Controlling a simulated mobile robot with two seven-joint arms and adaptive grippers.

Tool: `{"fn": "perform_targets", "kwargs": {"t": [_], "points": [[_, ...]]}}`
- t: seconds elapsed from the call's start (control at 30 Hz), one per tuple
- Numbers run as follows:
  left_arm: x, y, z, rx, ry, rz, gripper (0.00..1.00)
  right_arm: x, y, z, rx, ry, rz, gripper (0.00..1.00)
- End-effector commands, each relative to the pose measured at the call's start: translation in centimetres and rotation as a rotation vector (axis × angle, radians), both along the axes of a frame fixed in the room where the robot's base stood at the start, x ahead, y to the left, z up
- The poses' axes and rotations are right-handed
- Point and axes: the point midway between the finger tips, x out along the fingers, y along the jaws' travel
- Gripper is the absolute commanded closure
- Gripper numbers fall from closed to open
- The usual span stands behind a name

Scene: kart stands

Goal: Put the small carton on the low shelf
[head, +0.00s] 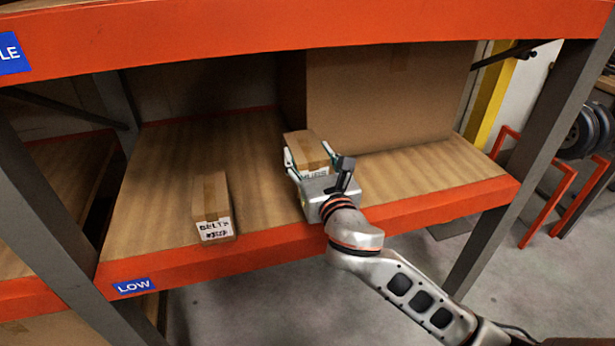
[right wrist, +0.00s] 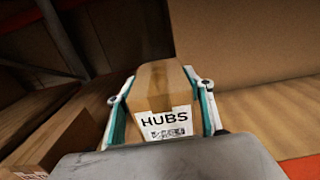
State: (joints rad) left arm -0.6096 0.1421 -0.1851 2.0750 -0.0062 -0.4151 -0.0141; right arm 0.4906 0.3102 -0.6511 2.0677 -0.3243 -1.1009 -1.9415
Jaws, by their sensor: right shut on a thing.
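My right gripper (head: 308,161) is shut on a small brown carton (head: 308,146) over the low shelf (head: 260,235), whose front edge bears a LOW label. In the right wrist view the carton (right wrist: 163,88) shows a white HUBS label and sits between the two fingers (right wrist: 163,100). I cannot tell whether its underside touches the boards. My left gripper is not in view.
A small BELTS carton (head: 211,205) stands on the low shelf to the left. A large brown box (head: 385,100) stands behind the held carton. The orange beam (head: 300,35) of the shelf above crosses overhead. Bare boards lie between the two small cartons.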

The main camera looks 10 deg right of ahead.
Motion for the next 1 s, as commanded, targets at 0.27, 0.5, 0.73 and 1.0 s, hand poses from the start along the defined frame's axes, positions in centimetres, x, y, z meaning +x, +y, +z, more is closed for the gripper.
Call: {"fn": "perform_targets", "kwargs": {"t": [0.27,0.5,0.73,1.0], "points": [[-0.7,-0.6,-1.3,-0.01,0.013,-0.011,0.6,0.0,0.0,-5.0,0.001,0.007,0.0,0.84],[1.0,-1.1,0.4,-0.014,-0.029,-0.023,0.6,0.0,0.0,-5.2,0.001,-0.002,0.0,0.84],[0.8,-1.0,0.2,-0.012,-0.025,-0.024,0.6,0.0,0.0,-5.3,0.0,-0.003,0.0,0.84],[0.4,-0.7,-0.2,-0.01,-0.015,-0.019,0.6,0.0,0.0,-5.6,0.0,0.001,0.0,0.32]]}}
